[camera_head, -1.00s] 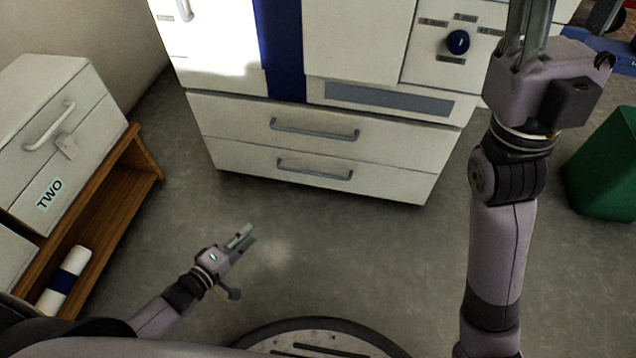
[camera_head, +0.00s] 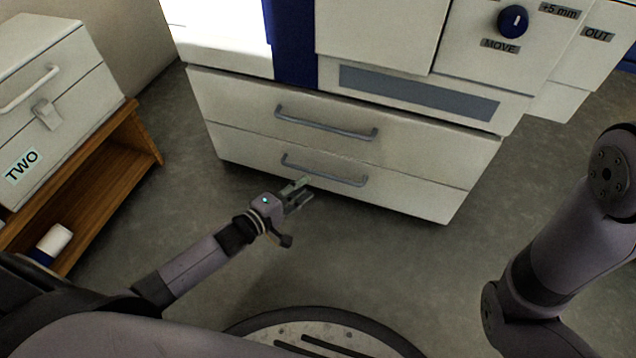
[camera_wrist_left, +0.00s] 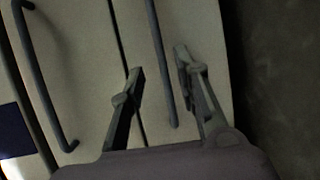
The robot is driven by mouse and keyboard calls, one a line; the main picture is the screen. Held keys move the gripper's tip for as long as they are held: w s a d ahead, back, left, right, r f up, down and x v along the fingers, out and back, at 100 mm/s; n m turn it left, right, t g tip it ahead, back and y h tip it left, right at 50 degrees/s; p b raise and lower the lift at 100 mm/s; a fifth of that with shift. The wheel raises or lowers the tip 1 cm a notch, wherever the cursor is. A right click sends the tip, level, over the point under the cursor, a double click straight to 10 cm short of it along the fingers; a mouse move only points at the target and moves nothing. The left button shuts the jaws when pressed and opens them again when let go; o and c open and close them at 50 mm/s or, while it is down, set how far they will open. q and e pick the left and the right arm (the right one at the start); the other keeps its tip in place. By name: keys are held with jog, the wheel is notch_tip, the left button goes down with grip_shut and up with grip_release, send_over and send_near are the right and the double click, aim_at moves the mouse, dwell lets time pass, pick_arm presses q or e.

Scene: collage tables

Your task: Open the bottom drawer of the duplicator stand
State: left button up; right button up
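The duplicator stand (camera_head: 235,103) is a white cabinet with two wide drawers, both closed. Its bottom drawer (camera_head: 410,196) has a grey bar handle (camera_head: 330,175); the upper drawer's handle (camera_head: 325,127) is above it. My left gripper (camera_head: 307,189) is low in front of the bottom drawer, near the left part of its handle. In the left wrist view my left gripper (camera_wrist_left: 158,62) is open, and the bottom handle (camera_wrist_left: 161,65) shows between its fingers. Whether the fingers touch it I cannot tell. My right arm is at the right; its gripper is out of view.
A wooden shelf (camera_head: 110,150) with a white box labelled TWO (camera_head: 60,125) stands at the left. A white roll with a blue band (camera_head: 52,241) lies on its lower level. The floor (camera_head: 385,265) before the drawers is clear.

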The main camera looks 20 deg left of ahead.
pick_arm(q)
jog(key=b+x, duration=0.3)
jog(key=x, duration=0.3)
jog(key=shift+w+d+f, duration=0.15)
jog(key=shift+w, duration=0.15)
jog(key=shift+c, duration=0.6)
grip_shut()
